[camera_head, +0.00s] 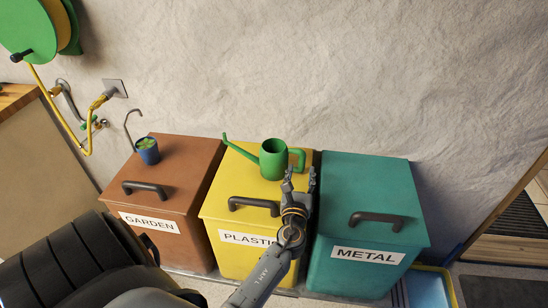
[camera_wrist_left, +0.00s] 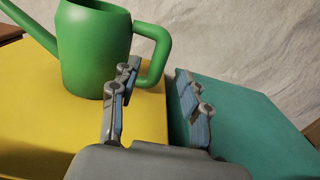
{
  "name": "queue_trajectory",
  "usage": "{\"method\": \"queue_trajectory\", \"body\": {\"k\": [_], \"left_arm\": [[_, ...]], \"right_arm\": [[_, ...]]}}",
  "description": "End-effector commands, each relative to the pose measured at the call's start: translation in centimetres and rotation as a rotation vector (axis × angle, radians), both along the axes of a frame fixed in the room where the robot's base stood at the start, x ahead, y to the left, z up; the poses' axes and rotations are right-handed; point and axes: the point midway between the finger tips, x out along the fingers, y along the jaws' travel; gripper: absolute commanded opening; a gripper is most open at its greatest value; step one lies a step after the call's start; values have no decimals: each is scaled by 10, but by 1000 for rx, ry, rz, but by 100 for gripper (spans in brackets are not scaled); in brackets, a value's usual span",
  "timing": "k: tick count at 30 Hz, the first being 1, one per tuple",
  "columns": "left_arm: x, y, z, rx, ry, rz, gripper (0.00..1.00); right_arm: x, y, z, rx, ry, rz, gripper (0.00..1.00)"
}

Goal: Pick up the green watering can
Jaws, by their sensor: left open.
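The green watering can (camera_head: 273,160) stands upright on the lid of the yellow bin, its spout to the left and its handle to the right. My left gripper (camera_head: 301,180) is open and empty, just in front of the handle in the head view. In the left wrist view the can (camera_wrist_left: 92,50) is at the upper left. Its handle loop is beside the left finger of my gripper (camera_wrist_left: 155,100), which overlaps the handle's lower part. Nothing is between the fingers. I cannot tell whether the finger touches the handle. My right gripper is not in view.
The yellow PLASTIC bin (camera_head: 232,187) stands between the brown GARDEN bin (camera_head: 190,165) and the teal METAL bin (camera_head: 368,180). A blue pot (camera_head: 148,152) sits on the brown lid. A hose reel (camera_head: 30,30) hangs at upper left. The teal lid is clear.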

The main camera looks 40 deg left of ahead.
Motion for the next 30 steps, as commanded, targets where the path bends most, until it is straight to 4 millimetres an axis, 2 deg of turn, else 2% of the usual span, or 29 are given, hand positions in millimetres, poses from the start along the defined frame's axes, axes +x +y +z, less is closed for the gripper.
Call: {"method": "queue_trajectory", "body": {"k": [7, 15, 23, 24, 26, 30], "left_arm": [[17, 11, -1, 1, -1, 2, 46], [49, 30, -3, 0, -1, 1, 46], [52, 32, -3, -1, 0, 1, 46], [52, 32, -3, -1, 0, 0, 44], [52, 32, -3, -1, 0, 0, 32], [52, 32, -3, -1, 0, 0, 3]], "right_arm": [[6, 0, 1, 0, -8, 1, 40], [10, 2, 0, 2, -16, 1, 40], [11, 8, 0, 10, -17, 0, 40], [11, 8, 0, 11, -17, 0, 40], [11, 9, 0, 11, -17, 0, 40], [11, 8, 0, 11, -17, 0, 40]]}}
